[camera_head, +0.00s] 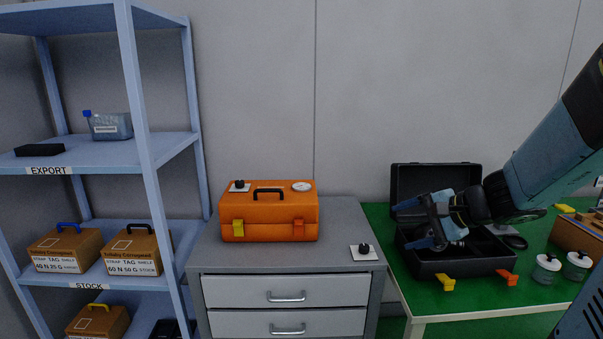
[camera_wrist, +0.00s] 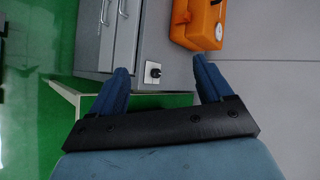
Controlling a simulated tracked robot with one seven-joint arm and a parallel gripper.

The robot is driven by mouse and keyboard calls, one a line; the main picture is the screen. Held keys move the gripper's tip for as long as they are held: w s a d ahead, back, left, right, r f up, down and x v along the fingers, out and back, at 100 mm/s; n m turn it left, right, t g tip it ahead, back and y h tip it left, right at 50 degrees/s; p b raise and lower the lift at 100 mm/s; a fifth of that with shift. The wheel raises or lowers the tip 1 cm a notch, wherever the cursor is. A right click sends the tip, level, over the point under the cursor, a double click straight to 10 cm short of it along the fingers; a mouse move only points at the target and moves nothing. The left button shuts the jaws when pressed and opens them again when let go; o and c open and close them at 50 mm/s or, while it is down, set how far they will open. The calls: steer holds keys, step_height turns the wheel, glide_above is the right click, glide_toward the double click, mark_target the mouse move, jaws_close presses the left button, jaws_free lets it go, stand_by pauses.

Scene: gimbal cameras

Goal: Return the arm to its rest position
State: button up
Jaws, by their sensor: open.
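My gripper (camera_head: 425,222) is at the right in the head view, at the end of my blue arm, in front of the open black case (camera_head: 450,262) on the green table (camera_head: 440,302). It hides part of the case's inside. In the wrist view, the two blue fingers of my gripper (camera_wrist: 162,84) are spread wide with nothing between them. Beyond them lie the drawer cabinet and a white plate with a black knob (camera_wrist: 153,72).
An orange toolbox (camera_head: 268,215) and a plate with a black knob (camera_head: 364,251) sit on the grey cabinet (camera_head: 340,222). A blue shelf (camera_head: 100,150) with boxes stands left. Two jars (camera_head: 546,268) (camera_head: 577,265) stand right of the case.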

steer(key=s+r+n+g+h, duration=0.1)
steer(key=s+r+n+h, duration=0.3)
steer(key=s, duration=0.3)
steer(key=s+r+n+h, duration=0.3)
steer(key=s+n, duration=0.4)
steer(key=s, duration=0.1)
steer(key=shift+r+g+h, duration=0.4)
